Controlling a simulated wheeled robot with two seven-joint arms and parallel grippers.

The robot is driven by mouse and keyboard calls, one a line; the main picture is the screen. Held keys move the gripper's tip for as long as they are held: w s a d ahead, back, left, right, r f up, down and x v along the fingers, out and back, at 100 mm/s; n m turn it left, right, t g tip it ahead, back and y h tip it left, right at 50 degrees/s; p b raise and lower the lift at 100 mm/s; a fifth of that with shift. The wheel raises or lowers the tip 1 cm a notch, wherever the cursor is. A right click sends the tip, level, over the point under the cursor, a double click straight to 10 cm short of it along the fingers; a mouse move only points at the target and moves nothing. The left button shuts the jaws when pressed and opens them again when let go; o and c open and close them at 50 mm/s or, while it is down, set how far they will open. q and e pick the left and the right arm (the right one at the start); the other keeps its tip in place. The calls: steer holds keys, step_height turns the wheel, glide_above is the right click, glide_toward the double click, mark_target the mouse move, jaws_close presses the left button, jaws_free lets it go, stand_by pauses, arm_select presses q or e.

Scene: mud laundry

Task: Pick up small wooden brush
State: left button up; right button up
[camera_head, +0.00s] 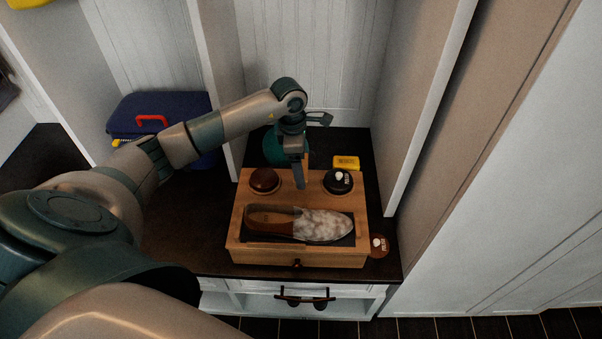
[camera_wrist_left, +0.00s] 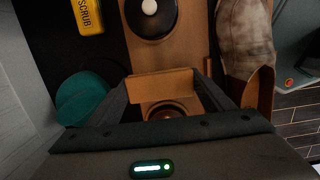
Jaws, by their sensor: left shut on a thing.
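My left gripper (camera_head: 301,182) points down over the wooden shoe-care box, between the two round tins at its back. In the left wrist view, the gripper (camera_wrist_left: 165,92) is shut on a small wooden brush (camera_wrist_left: 160,84), a light-brown block spanning the gap between the fingers. The bristles cannot be made out. The brush seems to be above the box top, but the height is hard to tell. My right gripper is not in view.
The wooden box (camera_head: 245,255) holds a stained shoe (camera_head: 320,225). A brown tin (camera_head: 265,180) and a black tin (camera_head: 338,181) sit on it. A yellow scrub block (camera_head: 346,162) and teal object (camera_head: 272,150) stand behind. Another tin (camera_head: 379,245) is at right. Cubby walls flank the bench.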

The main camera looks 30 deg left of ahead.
arm_select(q)
steer(key=d+r+b, duration=0.1)
steer(key=d+r, duration=0.6)
steer(key=d, duration=0.4)
steer(key=shift+d+r, duration=0.2)
steer(key=shift+d, duration=0.15)
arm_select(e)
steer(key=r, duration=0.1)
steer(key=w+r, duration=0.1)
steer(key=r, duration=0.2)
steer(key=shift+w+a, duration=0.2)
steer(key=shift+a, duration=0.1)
arm_select(q)
steer(key=o, duration=0.4)
steer(key=shift+c, duration=1.3)
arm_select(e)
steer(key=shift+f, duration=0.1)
